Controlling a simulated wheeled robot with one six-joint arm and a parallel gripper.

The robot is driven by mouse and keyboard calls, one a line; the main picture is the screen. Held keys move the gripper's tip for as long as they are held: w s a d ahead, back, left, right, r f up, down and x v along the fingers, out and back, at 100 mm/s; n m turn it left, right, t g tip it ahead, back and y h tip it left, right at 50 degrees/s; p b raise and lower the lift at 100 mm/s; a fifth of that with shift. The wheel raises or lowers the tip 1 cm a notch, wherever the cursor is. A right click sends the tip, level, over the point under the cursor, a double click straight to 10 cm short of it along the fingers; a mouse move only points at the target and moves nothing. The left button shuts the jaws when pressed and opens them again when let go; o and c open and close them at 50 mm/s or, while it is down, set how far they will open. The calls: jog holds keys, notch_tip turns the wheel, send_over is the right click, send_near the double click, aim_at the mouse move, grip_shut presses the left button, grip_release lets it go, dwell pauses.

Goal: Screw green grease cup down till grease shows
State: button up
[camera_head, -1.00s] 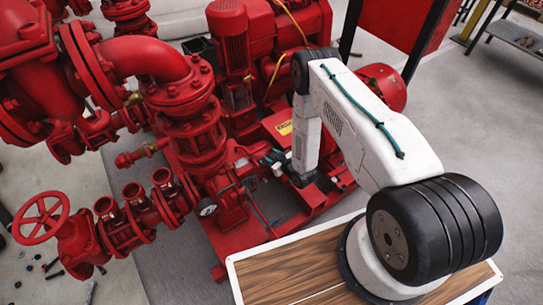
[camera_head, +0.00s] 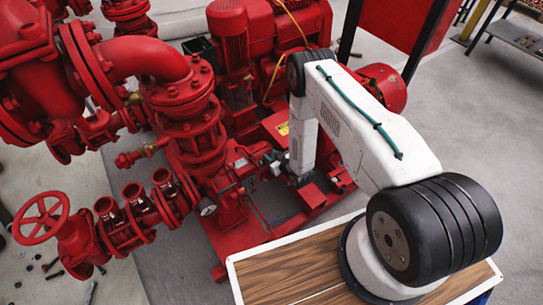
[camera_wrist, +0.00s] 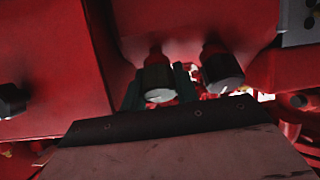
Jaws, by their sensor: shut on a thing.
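In the wrist view, my gripper (camera_wrist: 159,82) has its two dark fingers on either side of a short, dark cylindrical cup (camera_wrist: 158,83) with a pale end face, and is shut on it. The cup sits on a red stem against the red pump casing. A second similar cup (camera_wrist: 221,72) stands just to the right, outside the fingers. No green is clear on either cup in this dim light, and no grease can be made out. In the head view, my gripper (camera_head: 272,166) is small at the red pump, and the cups cannot be told apart there.
The red pumpset (camera_head: 250,200) and its flanged pipes surround the gripper closely. A pressure gauge (camera_head: 208,210) and a red handwheel (camera_head: 41,218) are to the left. A dark bolt-like part (camera_wrist: 12,101) shows at the wrist view's left edge.

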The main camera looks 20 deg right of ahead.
jog(key=m+h, duration=0.1)
jog(key=m, duration=0.2)
jog(key=m+h, duration=0.1)
jog(key=m, duration=0.3)
jog(key=shift+d+h, duration=0.1)
jog(key=shift+h, duration=0.3)
jog(key=m+h, duration=0.1)
jog(key=m, duration=0.2)
jog(key=m+h, duration=0.1)
jog(key=m, duration=0.2)
jog(key=shift+d+f+g, duration=0.15)
jog(key=shift+d+g, duration=0.05)
jog(key=shift+g, duration=0.2)
jog(key=shift+s, duration=0.1)
jog(key=o, duration=0.7)
jog(key=v, duration=0.7)
jog(key=shift+s+r, duration=0.25)
jog(key=shift+s, duration=0.05)
jog(key=shift+a, duration=0.15)
